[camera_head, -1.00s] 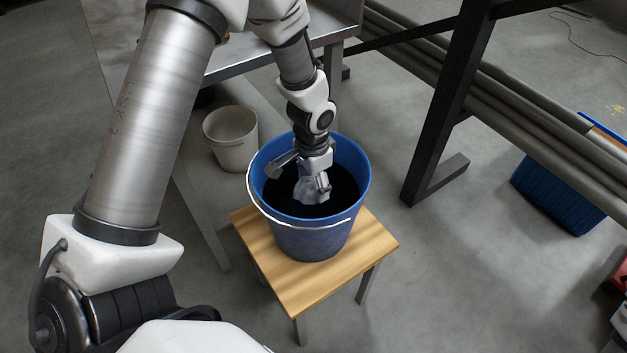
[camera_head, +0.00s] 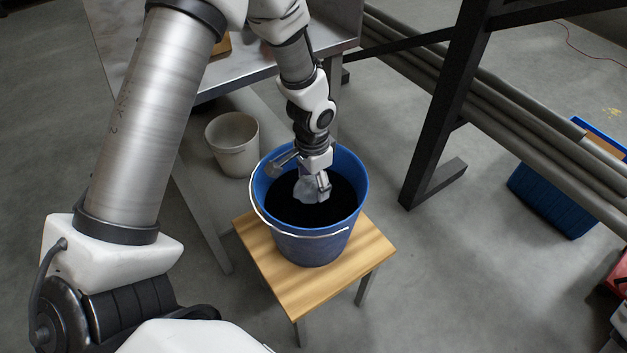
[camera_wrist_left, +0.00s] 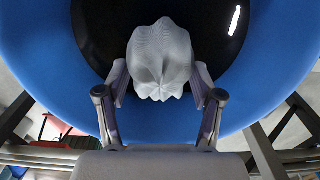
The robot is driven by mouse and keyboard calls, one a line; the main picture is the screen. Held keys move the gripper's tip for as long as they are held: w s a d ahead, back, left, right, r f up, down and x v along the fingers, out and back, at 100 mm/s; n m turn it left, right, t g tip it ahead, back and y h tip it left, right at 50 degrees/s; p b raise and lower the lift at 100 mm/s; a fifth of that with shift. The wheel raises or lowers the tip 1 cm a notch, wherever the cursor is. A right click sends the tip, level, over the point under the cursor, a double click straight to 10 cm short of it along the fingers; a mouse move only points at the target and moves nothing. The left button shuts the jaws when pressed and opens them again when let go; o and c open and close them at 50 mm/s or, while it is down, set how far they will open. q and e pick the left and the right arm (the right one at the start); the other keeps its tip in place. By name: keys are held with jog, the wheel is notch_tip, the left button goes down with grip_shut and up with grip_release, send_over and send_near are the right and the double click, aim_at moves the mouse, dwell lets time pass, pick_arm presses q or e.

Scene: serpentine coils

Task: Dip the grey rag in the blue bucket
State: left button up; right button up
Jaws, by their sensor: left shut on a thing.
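The blue bucket (camera_head: 313,247) stands upright on a small wooden stool, with its white handle hanging down the near side and dark contents inside. My left gripper (camera_head: 312,184) is inside the bucket's mouth, shut on the grey rag (camera_head: 308,190). In the left wrist view the rag (camera_wrist_left: 161,60) is a bunched, pale grey lump between the two fingers, in front of the dark surface. The bucket's blue wall (camera_wrist_left: 275,50) surrounds it there. I cannot tell whether the rag's lower end touches the dark surface. My right gripper is not in view.
The wooden stool (camera_head: 285,285) has some bare top around the bucket. A white bucket (camera_head: 233,146) stands on the floor behind left, near a metal table (camera_head: 240,68). A black frame post (camera_head: 440,110) and a blue crate (camera_head: 552,195) are to the right.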

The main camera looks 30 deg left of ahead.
aim_at(314, 179)
pick_arm(q)
notch_tip(314, 179, up, 10)
jog(key=p, duration=0.8)
jog(key=shift+f, duration=0.25)
jog(key=shift+f, duration=0.1)
